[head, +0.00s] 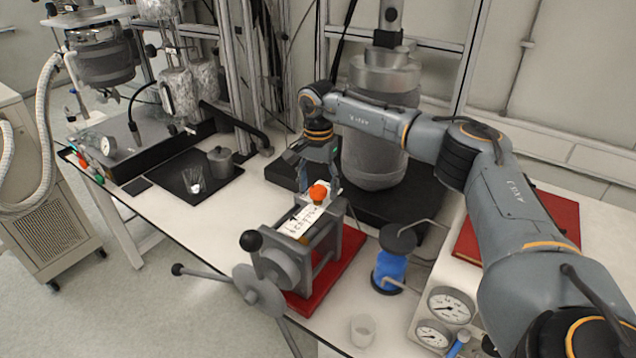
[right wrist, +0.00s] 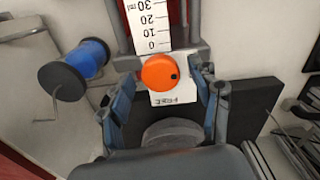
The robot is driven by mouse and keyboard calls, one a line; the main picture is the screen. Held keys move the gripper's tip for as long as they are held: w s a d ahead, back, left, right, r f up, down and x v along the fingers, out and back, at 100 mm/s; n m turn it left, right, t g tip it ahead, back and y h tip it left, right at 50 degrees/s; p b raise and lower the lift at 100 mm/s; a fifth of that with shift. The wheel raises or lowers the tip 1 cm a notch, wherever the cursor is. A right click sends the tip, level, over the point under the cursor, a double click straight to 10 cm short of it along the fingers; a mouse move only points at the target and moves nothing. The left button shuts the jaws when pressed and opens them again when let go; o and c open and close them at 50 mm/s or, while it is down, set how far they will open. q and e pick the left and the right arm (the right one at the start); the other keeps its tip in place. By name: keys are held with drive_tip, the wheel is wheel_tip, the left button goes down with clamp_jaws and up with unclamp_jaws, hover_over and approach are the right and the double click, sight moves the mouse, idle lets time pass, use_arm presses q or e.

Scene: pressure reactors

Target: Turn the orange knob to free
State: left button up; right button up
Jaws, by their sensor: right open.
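The orange knob (head: 318,193) is on top of the grey hand-cranked device (head: 295,262), at the end of a white scale strip (head: 301,221). In the right wrist view the knob (right wrist: 160,72) is round, with a small dark dot near its right edge. A label (right wrist: 174,98) beside it appears to read FREE. My right gripper (head: 317,183) is open above the knob. In the right wrist view its fingers (right wrist: 164,82) stand on either side of the knob, with visible gaps. My left gripper is not in view.
The device stands on a red base (head: 330,280). A blue spool (head: 391,262), a clear cup (head: 363,331) and pressure gauges (head: 450,305) are to its right. A large metal vessel (head: 375,150) stands behind. A black tray (head: 185,178) lies left; white table between is clear.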

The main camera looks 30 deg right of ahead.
drive_tip(key=shift+w, duration=0.1)
drive_tip(key=c, duration=1.2)
drive_tip(key=shift+o, duration=0.2)
